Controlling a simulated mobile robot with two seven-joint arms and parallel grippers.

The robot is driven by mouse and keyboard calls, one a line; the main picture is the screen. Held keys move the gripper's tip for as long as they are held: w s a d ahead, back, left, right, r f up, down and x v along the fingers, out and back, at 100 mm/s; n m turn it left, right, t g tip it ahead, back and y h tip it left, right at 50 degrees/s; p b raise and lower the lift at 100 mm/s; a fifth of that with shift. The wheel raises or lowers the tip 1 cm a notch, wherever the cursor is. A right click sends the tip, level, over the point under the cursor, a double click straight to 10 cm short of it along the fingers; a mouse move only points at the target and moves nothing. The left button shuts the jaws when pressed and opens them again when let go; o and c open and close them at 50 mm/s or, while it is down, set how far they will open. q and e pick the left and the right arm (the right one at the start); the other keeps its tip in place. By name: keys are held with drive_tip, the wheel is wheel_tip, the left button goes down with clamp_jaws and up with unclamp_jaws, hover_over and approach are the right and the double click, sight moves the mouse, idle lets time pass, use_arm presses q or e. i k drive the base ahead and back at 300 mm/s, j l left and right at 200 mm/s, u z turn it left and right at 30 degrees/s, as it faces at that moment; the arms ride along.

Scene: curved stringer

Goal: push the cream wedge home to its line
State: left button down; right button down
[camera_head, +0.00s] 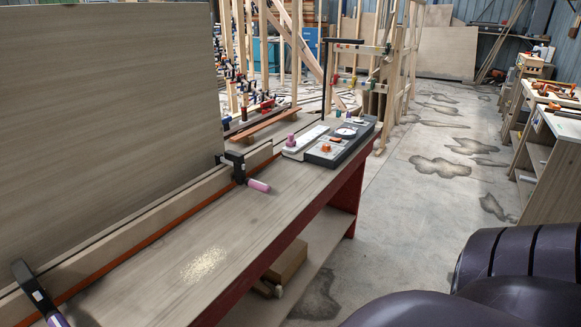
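A pale, cream-white flat piece (305,140) lies at the far end of the wooden bench (215,225). A pink knob (291,140) stands at its near left end. It sits beside a dark grey tray (350,147). I take it for the cream wedge, but its taper is too small to make out. I cannot pick out its line. Neither of my grippers is in view. A dark purple-black part of my own body fills the lower right corner.
A tall wooden panel (105,110) stands along the bench's left side. A black clamp with a pink handle (258,185) sticks out over the bench top, and another clamp (35,287) is at lower left. The stained concrete floor (420,190) right of the bench is open.

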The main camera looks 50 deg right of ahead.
sight(278, 292)
drive_tip(key=l, duration=0.8)
drive_tip(key=i+l, duration=0.1)
drive_tip(key=l, duration=0.75)
